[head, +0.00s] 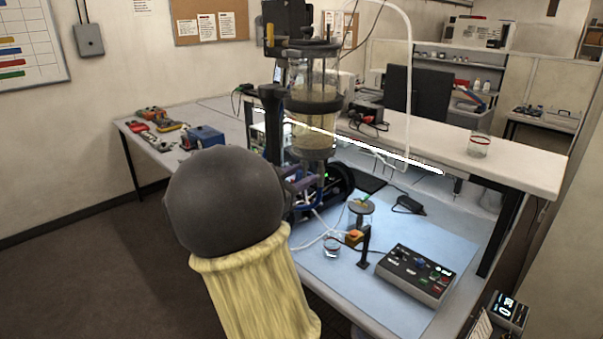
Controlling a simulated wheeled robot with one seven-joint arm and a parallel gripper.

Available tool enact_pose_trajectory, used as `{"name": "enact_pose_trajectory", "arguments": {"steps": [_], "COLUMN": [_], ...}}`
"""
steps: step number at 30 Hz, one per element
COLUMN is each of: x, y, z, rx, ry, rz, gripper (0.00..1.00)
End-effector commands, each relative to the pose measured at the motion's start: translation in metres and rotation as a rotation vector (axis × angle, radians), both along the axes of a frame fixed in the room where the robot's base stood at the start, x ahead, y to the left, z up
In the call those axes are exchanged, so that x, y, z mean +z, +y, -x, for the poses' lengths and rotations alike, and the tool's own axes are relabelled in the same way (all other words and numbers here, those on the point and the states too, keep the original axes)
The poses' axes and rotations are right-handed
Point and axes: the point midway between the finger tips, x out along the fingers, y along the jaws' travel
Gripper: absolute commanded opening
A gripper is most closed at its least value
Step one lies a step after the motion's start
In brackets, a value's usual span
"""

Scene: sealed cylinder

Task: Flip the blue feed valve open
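A glass cylinder (315,105) with dark end rings stands upright on the bench apparatus, with cloudy tan contents. Blue parts (306,200) show low on the apparatus, below the cylinder. They may include the blue feed valve, but they are small and partly covered, so I cannot tell its handle position. My arm, with a dark round joint and a yellow sleeve, fills the lower middle and reaches toward the apparatus. Purple-grey pieces (301,180) just right of the joint, close to the blue parts, may be my gripper. Its fingers and any contact are not clear.
A control box (416,274) with buttons lies on the blue mat (345,293) at right. A small glass (332,247) and a small stand with an orange-yellow block (354,237) are nearer the apparatus. A raised white shelf (520,165) runs behind. Thin tubes cross the mat.

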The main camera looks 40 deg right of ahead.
Motion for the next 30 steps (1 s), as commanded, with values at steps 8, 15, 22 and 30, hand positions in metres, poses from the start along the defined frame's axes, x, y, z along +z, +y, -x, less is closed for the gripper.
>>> {"name": "enact_pose_trajectory", "arguments": {"steps": [8, 15, 22, 30], "x": [0.0, 0.0003, 0.0034, 0.0064], "y": [0.0038, 0.002, -0.0003, -0.0005], "z": [-0.0021, -0.0012, -0.0008, -0.005], "rx": [0.007, 0.004, -0.001, -0.002], "ry": [0.0, -0.001, 0.028, 0.169], "rz": [0.0, 0.001, 0.004, 0.016], "gripper": [0.16, 0.0, 0.0, 0.0]}}
